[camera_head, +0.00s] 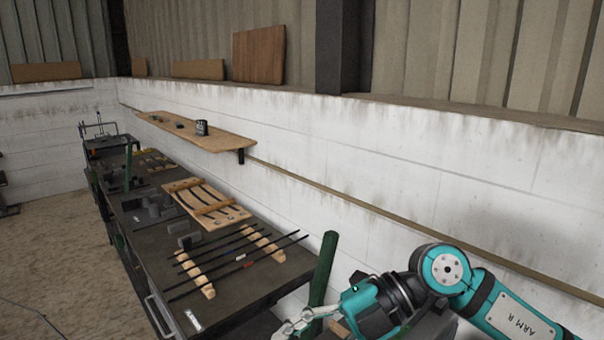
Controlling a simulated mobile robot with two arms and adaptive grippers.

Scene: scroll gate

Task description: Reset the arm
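My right arm (448,270), teal with dark joints and marked "ARM R", comes in from the lower right and is bent. Its gripper (298,322) is at the bottom edge, by the near end of the dark workbench and in front of a green post (323,268). The fingers are small and partly cut off, so I cannot tell whether they are open or shut. No held object is clear in them. My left arm and gripper are not in view.
Several dark rods lie across two wooden strips (264,243) on the workbench (240,296). Behind them are a wooden board (222,213) with curved dark pieces and grey blocks (189,240). A wall shelf (215,139) holds a dark can (202,128). The floor at left is mostly clear.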

